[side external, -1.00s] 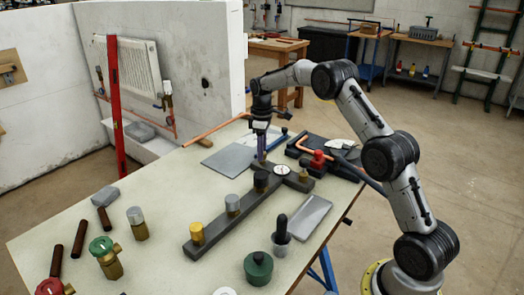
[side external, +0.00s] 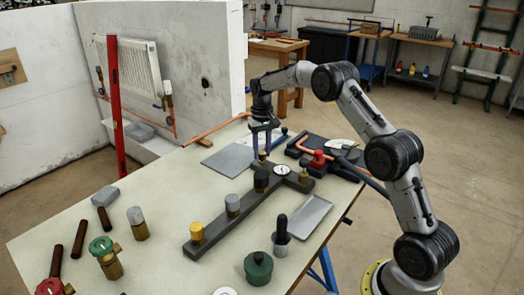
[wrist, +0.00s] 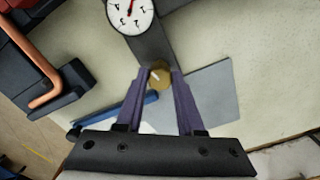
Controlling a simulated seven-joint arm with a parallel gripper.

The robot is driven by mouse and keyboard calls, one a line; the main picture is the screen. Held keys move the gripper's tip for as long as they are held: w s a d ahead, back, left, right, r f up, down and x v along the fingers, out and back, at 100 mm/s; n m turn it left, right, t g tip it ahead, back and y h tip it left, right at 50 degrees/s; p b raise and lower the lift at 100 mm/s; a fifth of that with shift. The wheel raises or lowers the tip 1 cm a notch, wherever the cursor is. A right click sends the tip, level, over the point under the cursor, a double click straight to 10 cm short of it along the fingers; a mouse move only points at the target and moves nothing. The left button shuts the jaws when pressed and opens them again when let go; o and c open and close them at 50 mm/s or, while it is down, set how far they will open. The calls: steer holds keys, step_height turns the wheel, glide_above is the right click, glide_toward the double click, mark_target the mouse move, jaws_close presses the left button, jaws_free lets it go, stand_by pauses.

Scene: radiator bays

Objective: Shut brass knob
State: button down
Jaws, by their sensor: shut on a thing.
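The brass knob (wrist: 160,79) stands at the far end of the dark grey manifold bar (side external: 222,226). It is small and round, with a pale line on its top in the wrist view. In the side view the brass knob (side external: 262,157) is partly hidden by my fingers. My gripper (wrist: 159,72) points down with its two purple fingertips against opposite sides of the knob, shut on it. In the side view my gripper (side external: 262,151) is at the bar's far end.
A round white gauge (side external: 282,170) sits close to the knob. A black knob (side external: 261,181), a grey knob (side external: 232,205) and a yellow knob (side external: 197,232) line the bar. A grey plate (side external: 230,160) lies left of my gripper. A red-and-black copper-pipe fixture (side external: 318,160) stands right.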

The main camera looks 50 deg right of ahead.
mark_target(261, 152)
steer(key=shift+m, duration=1.3)
steer(key=c, duration=0.5)
jaws_free()
step_height(261, 152, up, 14)
steer(key=shift+f, duration=0.1)
steer(key=shift+a, duration=0.1)
